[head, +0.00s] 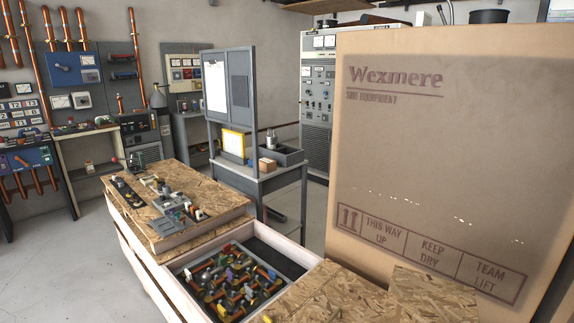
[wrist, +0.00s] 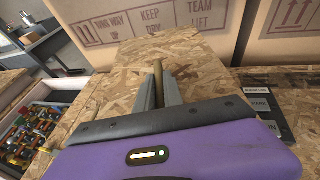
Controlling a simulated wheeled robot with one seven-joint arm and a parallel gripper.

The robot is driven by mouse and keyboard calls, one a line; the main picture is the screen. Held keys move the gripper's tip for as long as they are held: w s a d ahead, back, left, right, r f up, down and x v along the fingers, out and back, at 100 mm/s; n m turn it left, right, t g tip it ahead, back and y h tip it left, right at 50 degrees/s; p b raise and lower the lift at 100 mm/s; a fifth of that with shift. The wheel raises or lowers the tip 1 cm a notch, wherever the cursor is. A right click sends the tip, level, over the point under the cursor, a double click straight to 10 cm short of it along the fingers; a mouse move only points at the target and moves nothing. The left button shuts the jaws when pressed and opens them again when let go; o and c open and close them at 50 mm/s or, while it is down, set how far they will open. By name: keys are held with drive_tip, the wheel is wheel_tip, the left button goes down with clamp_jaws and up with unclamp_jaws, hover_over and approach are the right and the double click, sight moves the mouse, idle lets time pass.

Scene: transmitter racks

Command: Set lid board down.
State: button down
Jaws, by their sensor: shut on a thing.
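The lid board (wrist: 195,52) is a chipboard panel in the wrist view. My gripper (wrist: 165,85) is shut on a narrow brown piece that looks like part of this board, between its grey fingers. In the head view, a chipboard panel (head: 432,296) at the lower right, in front of the big carton, appears to be the same board. My gripper does not show there. The board's underside is hidden, so I cannot tell whether it touches the surface below.
An open crate compartment (head: 180,276) holds several coloured parts. A chipboard top (head: 150,172) on its left carries loose parts. A tall Wexmere carton (head: 440,140) stands close at the right. A dark labelled item (wrist: 262,103) lies right of my gripper. Grey floor is free at left.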

drive_tip(key=s+a+f+n+y, duration=0.1)
drive_tip(key=a, duration=0.1)
drive_tip(key=s+a+f+y, duration=0.1)
drive_tip(key=a+f, duration=0.1)
drive_tip(key=s+a+f+n+t+y, duration=0.1)
drive_tip(key=s+a+f, duration=0.1)
drive_tip(key=a, duration=0.1)
drive_tip(key=shift+s+f+n, duration=0.1)
drive_tip(key=shift+n, duration=0.2)
drive_tip(key=s+a+f+n+y, duration=0.3)
drive_tip(key=s+a+f, duration=0.3)
drive_tip(key=s, duration=0.3)
drive_tip(key=shift+a+f+t+y, duration=0.15)
drive_tip(key=shift+f+t+y, duration=0.3)
drive_tip(key=shift+f, duration=0.35)
